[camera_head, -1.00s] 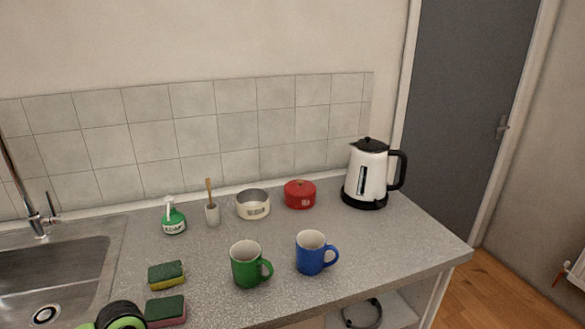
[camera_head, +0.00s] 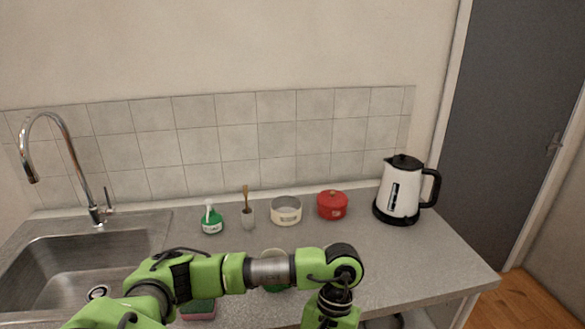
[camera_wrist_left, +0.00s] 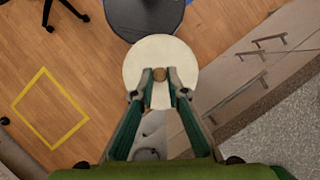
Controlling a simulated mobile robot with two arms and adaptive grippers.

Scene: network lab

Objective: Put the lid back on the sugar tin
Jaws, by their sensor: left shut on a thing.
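The cream sugar tin (camera_head: 286,213) stands open on the counter near the tiled wall, with a dark label on its front. In the left wrist view, my left gripper (camera_wrist_left: 160,84) is shut on the wooden knob of a round cream lid (camera_wrist_left: 160,50). The lid is held over the floor, beside the counter edge, apart from the tin. In the head view my left arm crosses the front of the counter; its gripper is below the picture. My right gripper is in neither view.
A red lidded pot (camera_head: 332,206) stands right of the tin, then a kettle (camera_head: 402,192). A brush holder (camera_head: 248,218) and a green bottle (camera_head: 211,222) stand left. The right front counter (camera_head: 430,260) is clear.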

